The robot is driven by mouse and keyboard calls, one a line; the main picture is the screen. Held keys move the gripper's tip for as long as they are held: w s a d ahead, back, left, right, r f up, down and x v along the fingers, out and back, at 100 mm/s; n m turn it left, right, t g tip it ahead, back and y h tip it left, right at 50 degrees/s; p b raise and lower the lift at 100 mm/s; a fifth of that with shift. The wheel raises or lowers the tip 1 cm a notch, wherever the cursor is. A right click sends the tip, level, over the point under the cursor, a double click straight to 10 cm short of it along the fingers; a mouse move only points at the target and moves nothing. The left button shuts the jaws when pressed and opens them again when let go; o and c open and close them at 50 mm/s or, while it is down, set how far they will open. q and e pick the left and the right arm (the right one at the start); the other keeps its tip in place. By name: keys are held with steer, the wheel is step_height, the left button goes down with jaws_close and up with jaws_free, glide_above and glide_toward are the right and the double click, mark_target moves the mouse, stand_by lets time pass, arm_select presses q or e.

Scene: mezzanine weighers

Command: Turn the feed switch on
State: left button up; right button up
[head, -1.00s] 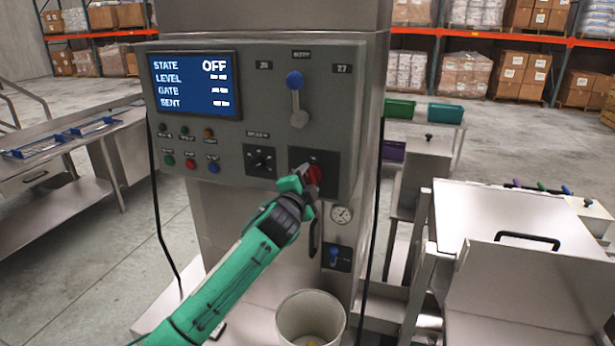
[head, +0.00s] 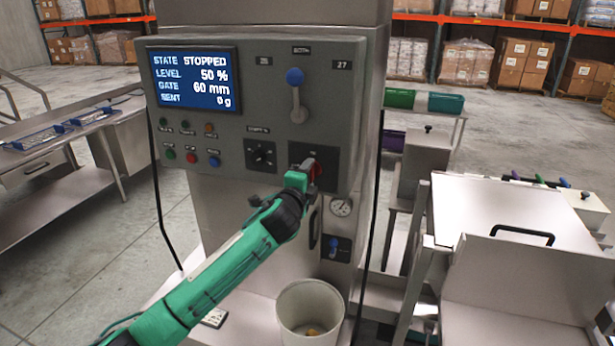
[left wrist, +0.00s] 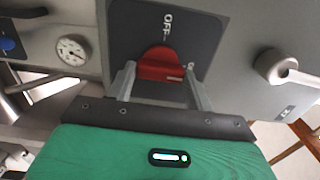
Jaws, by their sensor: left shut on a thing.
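The red rotary switch (head: 317,170) sits on a black plate at the lower right of the grey control panel (head: 225,135). In the left wrist view the red knob (left wrist: 160,64) lies between my two fingers, with "OFF" lettering on the plate beside it. My left gripper (head: 306,174) is shut on this knob and partly hides it in the head view. The panel screen (head: 195,79) reads STATE STOPPED, LEVEL 50 %, GATE 60 mm, SENT 0 g. My right gripper is not in view.
A blue-knobbed lever (head: 296,95) stands above the switch, and a black dial (head: 260,156) is to its left. A gauge (head: 341,206) is below right. A white bucket (head: 309,314) stands below my left arm. Steel bins (head: 500,210) are at right.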

arm_select(q)
steer(key=o, duration=1)
steer(key=b+v, duration=0.4)
steer(key=v, duration=0.9)
steer(key=shift+s+a, duration=0.1)
steer(key=shift+s, duration=0.25)
